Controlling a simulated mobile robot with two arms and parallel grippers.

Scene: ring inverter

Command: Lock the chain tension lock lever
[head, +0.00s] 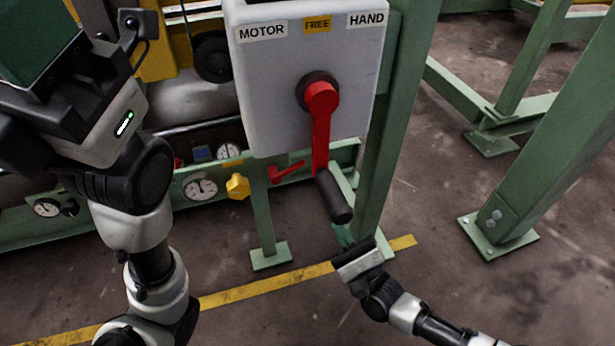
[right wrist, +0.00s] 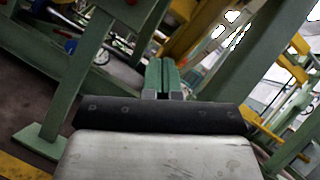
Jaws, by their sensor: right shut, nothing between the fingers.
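A small red lever (head: 286,172) sits on the green rail below the grey control box, slanting up to the right. A large red lever (head: 321,130) with a black grip (head: 333,196) hangs down from the box front. No label shows which one is the chain tension lock lever. My right gripper (head: 343,236) is shut and empty, below the black grip and apart from both levers. Its green fingers show together in the right wrist view (right wrist: 164,76). My left gripper (head: 38,40) is raised at the upper left, cut off by the frame; its finger opening cannot be made out.
The grey control box (head: 300,75) reads MOTOR, FREE, HAND. A yellow knob (head: 237,187) and a gauge (head: 200,187) sit left of the small lever. A green post (head: 390,130) stands right of the box. Floor (head: 430,200) is clear between the posts.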

